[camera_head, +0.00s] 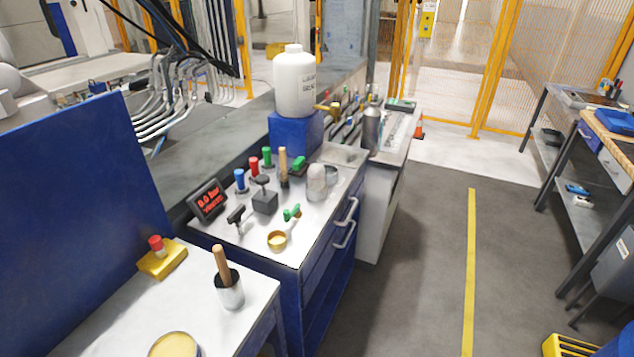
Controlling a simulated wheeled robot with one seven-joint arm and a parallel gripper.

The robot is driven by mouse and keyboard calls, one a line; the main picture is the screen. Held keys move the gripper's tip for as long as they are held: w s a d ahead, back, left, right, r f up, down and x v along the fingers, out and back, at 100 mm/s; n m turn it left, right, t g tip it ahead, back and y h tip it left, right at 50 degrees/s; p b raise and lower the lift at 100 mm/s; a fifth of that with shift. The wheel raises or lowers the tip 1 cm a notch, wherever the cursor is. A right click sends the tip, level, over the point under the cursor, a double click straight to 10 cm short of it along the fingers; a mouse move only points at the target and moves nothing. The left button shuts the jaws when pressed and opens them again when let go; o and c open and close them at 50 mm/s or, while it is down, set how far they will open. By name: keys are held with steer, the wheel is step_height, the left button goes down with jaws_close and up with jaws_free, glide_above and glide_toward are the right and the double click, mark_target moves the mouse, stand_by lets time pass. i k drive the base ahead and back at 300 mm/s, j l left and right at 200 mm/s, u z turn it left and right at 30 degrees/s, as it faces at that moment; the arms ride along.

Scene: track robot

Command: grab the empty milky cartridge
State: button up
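A milky, whitish, rounded cylinder (317,183) that looks like the milky cartridge stands upright on the metal-topped workbench (325,215), near its right side. It is small in the picture and I cannot tell whether it is empty. A grey round piece stands right behind it, partly hidden by it. My gripper is not in view.
Around it are a wooden-handled brush (284,165), blue, red and green capped pieces, a black block (265,200), a green valve (291,212) and a brass cup (277,240). A white jug (294,80) stands on a blue box (295,132). The floor (425,260) to the right is clear.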

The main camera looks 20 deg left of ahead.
mark_target(316, 172)
steer(key=i, duration=0.65)
steer(key=i+u, duration=0.45)
steer(key=i+l+u, duration=0.25)
steer(key=u, duration=0.25)
steer(key=i+u, duration=0.1)
steer(key=u, duration=0.75)
